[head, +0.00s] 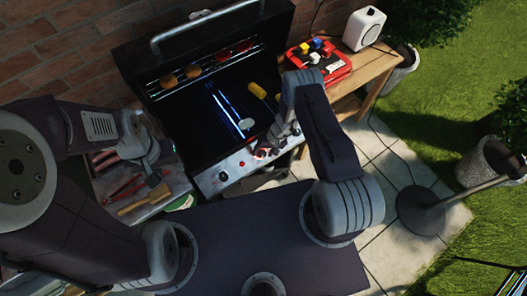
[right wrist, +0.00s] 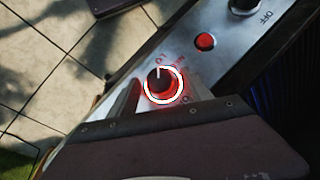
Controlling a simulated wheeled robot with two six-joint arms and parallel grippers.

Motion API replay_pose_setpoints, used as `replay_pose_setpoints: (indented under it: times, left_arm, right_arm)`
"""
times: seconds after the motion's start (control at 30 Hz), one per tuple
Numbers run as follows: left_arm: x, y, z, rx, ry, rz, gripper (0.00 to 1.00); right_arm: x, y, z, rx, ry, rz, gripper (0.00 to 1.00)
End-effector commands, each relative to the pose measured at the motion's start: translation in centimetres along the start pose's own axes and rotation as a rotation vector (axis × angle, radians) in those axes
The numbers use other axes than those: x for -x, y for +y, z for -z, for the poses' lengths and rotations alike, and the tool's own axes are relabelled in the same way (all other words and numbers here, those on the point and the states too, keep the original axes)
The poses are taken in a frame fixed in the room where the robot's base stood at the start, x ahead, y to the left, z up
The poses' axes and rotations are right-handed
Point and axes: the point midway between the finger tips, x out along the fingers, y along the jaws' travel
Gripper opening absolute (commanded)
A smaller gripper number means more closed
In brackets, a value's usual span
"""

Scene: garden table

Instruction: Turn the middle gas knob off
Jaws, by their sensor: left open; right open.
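The gas grill (head: 215,95) stands open with its front panel (head: 232,168) facing me. A dark knob with a glowing red ring (right wrist: 158,82) is on the panel in the right wrist view. Its white pointer mark points up in the picture, near the letters "LO". The same glow shows in the head view (head: 261,154). My right gripper (head: 270,147) is open at this knob, its fingers on either side; whether they touch it I cannot tell. My left gripper (head: 156,165) is open over the side shelf, away from the panel.
A red button (right wrist: 205,41) and another dark knob (right wrist: 244,5) marked "OFF" sit along the panel. Tools (head: 140,198) lie on the left shelf. Food (head: 193,71) lies on the grill. A red tray (head: 336,72) and white box (head: 364,28) stand on a wooden table to the right.

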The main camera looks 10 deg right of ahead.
Motion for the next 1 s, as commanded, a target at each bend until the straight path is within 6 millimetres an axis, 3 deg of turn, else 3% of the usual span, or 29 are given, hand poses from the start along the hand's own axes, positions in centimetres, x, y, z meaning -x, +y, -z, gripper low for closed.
replay_pose_setpoints:
  times: [0.03,0.2,0.23,0.67,1.0]
  left_arm:
    - [0.0,0.0,0.0,0.000,0.000,0.000,0.46]
    - [0.0,0.0,0.0,0.000,0.000,0.000,0.46]
    - [0.0,0.0,0.0,0.000,0.000,0.000,0.46]
    - [-0.9,0.0,-0.1,0.000,0.000,0.000,0.46]
    - [-4.6,-0.1,-0.5,0.000,0.000,0.000,0.46]
  right_arm:
    - [0.0,0.0,0.0,0.000,0.000,0.000,0.49]
    - [0.0,0.0,0.0,0.000,0.000,-0.001,0.02]
    - [0.0,0.0,0.0,-0.001,0.000,-0.001,0.00]
    - [-0.2,0.2,-0.1,-0.042,-0.006,0.032,0.00]
    - [-0.6,0.7,0.0,-0.240,-0.023,0.192,0.00]
